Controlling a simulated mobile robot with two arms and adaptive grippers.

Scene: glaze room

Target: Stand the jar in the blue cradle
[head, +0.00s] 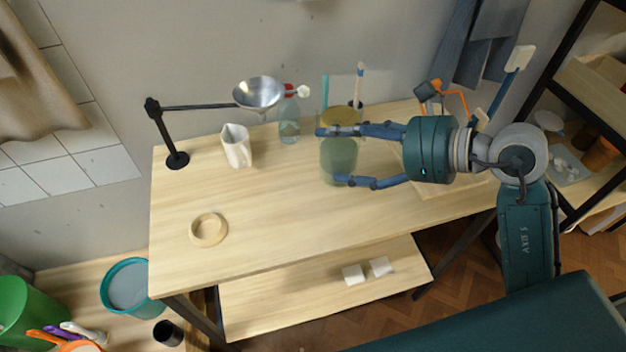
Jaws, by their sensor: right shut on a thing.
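The jar (338,160) is greenish, see-through glass with a yellow-brown lid, towards the back right of the wooden table. My right gripper (330,156) reaches in from the right and is shut on the jar, one finger across it below the lid and the other at its lower side. The jar looks upright; I cannot tell whether its base touches the table. I see no blue cradle; a pale wooden ring (208,229) lies at the table's front left. My left gripper is not in view.
A metal funnel (259,93) hangs on a black stand (177,160) at the back left. A white pitcher (236,146) and a clear bottle (289,121) stand near it. The table's middle and front (300,220) are clear. A dark shelf rack (562,105) stands right.

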